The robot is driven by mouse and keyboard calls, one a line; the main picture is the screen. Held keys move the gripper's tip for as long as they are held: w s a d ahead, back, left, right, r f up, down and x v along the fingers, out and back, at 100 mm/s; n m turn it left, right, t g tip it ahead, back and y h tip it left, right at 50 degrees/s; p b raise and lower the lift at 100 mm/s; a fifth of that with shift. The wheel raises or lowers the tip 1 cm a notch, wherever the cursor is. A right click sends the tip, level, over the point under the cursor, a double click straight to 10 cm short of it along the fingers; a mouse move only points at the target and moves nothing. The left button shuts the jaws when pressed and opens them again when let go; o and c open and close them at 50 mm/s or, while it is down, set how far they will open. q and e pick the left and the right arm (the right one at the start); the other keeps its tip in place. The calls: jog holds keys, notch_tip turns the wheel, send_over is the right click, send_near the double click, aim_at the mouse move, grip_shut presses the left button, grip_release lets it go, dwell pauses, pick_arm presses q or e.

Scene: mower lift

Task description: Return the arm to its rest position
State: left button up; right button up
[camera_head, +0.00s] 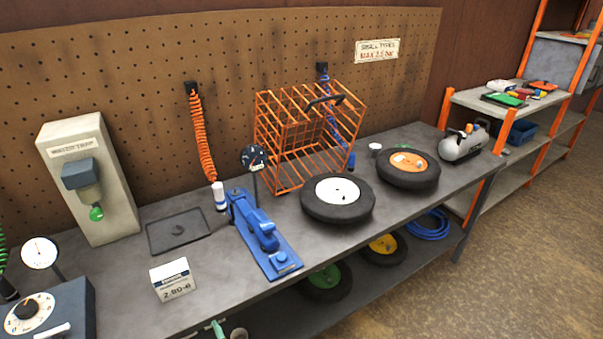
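Neither of my arms nor grippers shows in the head view. The workbench (120,283) runs from the lower left to the right. On it stand a blue metal tool (266,240), a wheel with a white hub (338,198) and a wheel with an orange hub (408,169). An orange wire cage (308,130) stands behind the wheels. An orange coiled hose (201,130) hangs from the pegboard (140,70), its white end near the bench.
A grey box marked water trap (90,180) stands at the left. A dial box (48,310) is at the lower left. A compressor (464,144) sits at the right end. Open floor (500,255) lies at right.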

pick_arm(q)
jog(key=s+d+f+m+h, duration=0.3)
jog(key=f+m, duration=0.3)
jog(key=m, duration=0.5)
jog(key=s+d+f+m+h, duration=0.25)
jog(key=f+m, duration=0.45)
jog(key=m, duration=0.4)
jog(key=s+d+f+m+h, duration=0.2)
jog(key=d+f+m+h, duration=0.3)
jog(key=m, duration=0.6)
jog(key=s+a+f+m+g+y, duration=0.1)
jog(key=s+a+f+m+g, duration=0.2)
jog(key=s, duration=0.6)
jog(key=s+a+f+m+g+y, duration=0.1)
jog(key=s+a+f+m+g, duration=0.2)
jog(key=s+f, duration=0.5)
jog(key=s+a+f+m+g+y+p, duration=0.1)
jog(key=s+a+f+m+g, duration=0.3)
jog(key=s+m, duration=0.3)
jog(key=s+a+f, duration=0.1)
jog(key=s, duration=0.2)
jog(key=shift+a+f, duration=0.15)
jog(key=shift+f, duration=0.2)
